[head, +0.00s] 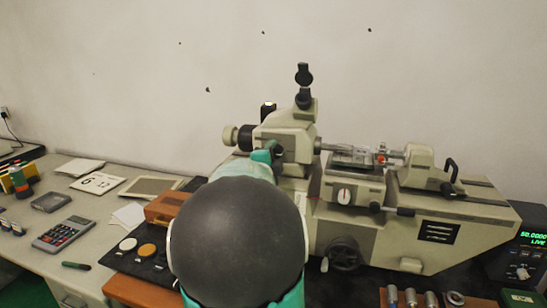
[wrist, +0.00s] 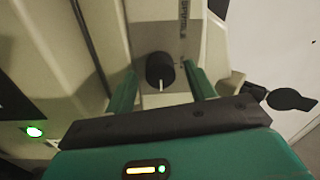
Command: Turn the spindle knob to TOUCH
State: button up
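The black spindle knob (wrist: 160,72) with a white pointer line shows in the wrist view on the cream machine face, below a partly readable label (wrist: 183,14). The pointer line runs toward the bottom of the picture. My gripper (wrist: 159,78) is open, with one green finger on each side of the knob. A gap shows between each finger and the knob; whether the tips reach its depth is unclear. In the head view my arm hides much of the machine's front left, and a green part of my gripper (head: 265,155) shows by the headstock (head: 285,130). The TOUCH mark is not readable.
The measuring machine (head: 420,240) fills the bench's right side, with an eyepiece (head: 304,85) rising above the headstock. A readout (head: 530,240) stands far right. A calculator (head: 61,235), cards and a black tray (head: 135,262) lie to the left. A green lamp (wrist: 34,132) glows in the wrist view.

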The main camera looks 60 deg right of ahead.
jog(key=s+a, duration=0.2)
jog(key=a, duration=1.1)
jog(key=shift+a+f, duration=0.25)
jog(key=shift+a, duration=0.1)
